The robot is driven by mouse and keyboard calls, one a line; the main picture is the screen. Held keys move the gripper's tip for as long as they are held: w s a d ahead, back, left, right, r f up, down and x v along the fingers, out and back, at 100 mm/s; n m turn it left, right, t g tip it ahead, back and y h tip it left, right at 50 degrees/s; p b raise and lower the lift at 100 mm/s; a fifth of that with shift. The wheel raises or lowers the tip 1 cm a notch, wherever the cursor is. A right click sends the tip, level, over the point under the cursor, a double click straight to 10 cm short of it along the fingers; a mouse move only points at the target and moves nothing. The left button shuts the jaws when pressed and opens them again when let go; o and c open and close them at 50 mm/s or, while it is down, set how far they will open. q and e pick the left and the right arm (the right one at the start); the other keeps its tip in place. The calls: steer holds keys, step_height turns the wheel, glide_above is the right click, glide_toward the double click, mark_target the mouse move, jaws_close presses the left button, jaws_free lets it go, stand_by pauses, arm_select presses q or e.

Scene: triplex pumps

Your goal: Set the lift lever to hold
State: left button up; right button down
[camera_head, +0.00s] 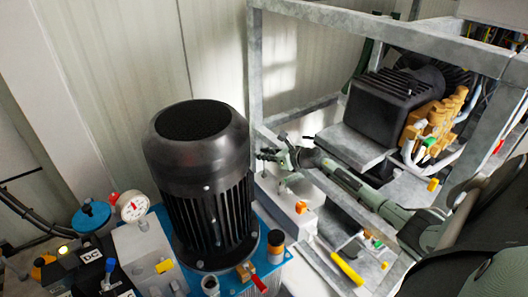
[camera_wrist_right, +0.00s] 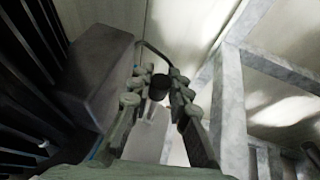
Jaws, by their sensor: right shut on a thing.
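My right gripper (camera_head: 282,158) reaches in from the right of the head view, under the black pump, with its fingers pointing left. In the right wrist view the gripper (camera_wrist_right: 160,84) has its two green-grey fingers on either side of a small black knob (camera_wrist_right: 158,90), which looks like the lift lever's end. The fingers are shut on it. The rest of the lever is mostly hidden, and I cannot read which position it is set to. My left gripper is not in view.
A grey metal frame (camera_head: 256,60) surrounds the black pump (camera_head: 385,105) with its yellow-brown block (camera_head: 432,118). A large black motor (camera_head: 203,180) stands on a blue base, left of the gripper. A pressure gauge (camera_head: 133,207) and a yellow handle (camera_head: 346,268) are lower down.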

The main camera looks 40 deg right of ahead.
steer(key=shift+s+a+f, duration=0.1)
steer(key=shift+a+f, duration=0.1)
steer(key=c, duration=1.4)
jaws_free()
steer(key=shift+r, duration=0.1)
steer(key=shift+d, duration=0.1)
steer(key=v, duration=1.2)
